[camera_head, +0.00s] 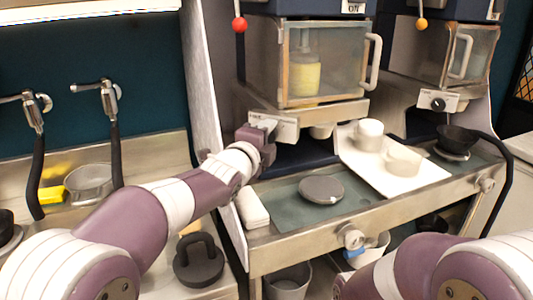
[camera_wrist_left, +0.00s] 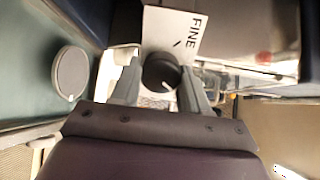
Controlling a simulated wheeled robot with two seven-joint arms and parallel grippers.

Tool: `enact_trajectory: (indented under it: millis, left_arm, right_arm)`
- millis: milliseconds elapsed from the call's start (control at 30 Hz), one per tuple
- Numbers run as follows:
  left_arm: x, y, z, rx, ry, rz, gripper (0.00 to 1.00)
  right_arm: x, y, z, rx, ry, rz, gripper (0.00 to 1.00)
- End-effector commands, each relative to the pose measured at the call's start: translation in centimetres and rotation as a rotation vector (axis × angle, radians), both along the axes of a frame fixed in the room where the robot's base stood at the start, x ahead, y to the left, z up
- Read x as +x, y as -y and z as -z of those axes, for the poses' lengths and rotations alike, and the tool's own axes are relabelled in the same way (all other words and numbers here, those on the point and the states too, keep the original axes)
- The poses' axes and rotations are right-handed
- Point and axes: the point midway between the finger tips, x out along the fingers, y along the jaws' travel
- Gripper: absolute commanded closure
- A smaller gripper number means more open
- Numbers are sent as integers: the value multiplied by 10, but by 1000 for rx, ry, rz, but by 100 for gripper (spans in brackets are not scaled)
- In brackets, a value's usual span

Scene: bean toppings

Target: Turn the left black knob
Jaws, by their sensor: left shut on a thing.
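The left black knob (camera_wrist_left: 160,72) sits below a white plate marked FINE (camera_wrist_left: 172,30) in the left wrist view. My left gripper (camera_wrist_left: 159,75) has one finger on each side of the knob and is shut on it. A white line shows on the knob face. In the head view, my left gripper (camera_head: 266,132) is up at the white panel (camera_head: 288,131) under the left machine (camera_head: 325,62), and the knob is hidden behind it. My right arm (camera_head: 430,268) is at the lower right; its gripper is out of view.
A second black knob (camera_head: 438,104) is on the right machine. A white tray (camera_head: 425,175) holds two white cups. A round grey disc (camera_head: 321,189) lies on the green counter, and also shows in the wrist view (camera_wrist_left: 71,73). Two taps stand at the left.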

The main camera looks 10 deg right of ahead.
Motion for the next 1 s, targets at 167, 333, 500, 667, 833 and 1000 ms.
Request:
enact_trajectory:
  millis: [167,333,500,667,833,1000]
  left_arm:
    - [0,0,3,61,37,0,86]
    - [0,0,1,95,58,0,86]
    - [0,0,0,107,64,1,86]
    - [0,0,0,109,64,1,86]
    - [0,0,0,108,65,1,86]
    - [0,0,0,108,63,1,31]
  right_arm:
    - [0,0,18,0,0,0,40]
    - [0,0,24,0,0,0,40]
    - [0,0,25,0,0,0,40]
    - [0,0,25,0,0,0,40]
    - [0,0,25,0,0,0,40]
    - [0,0,25,0,0,0,40]
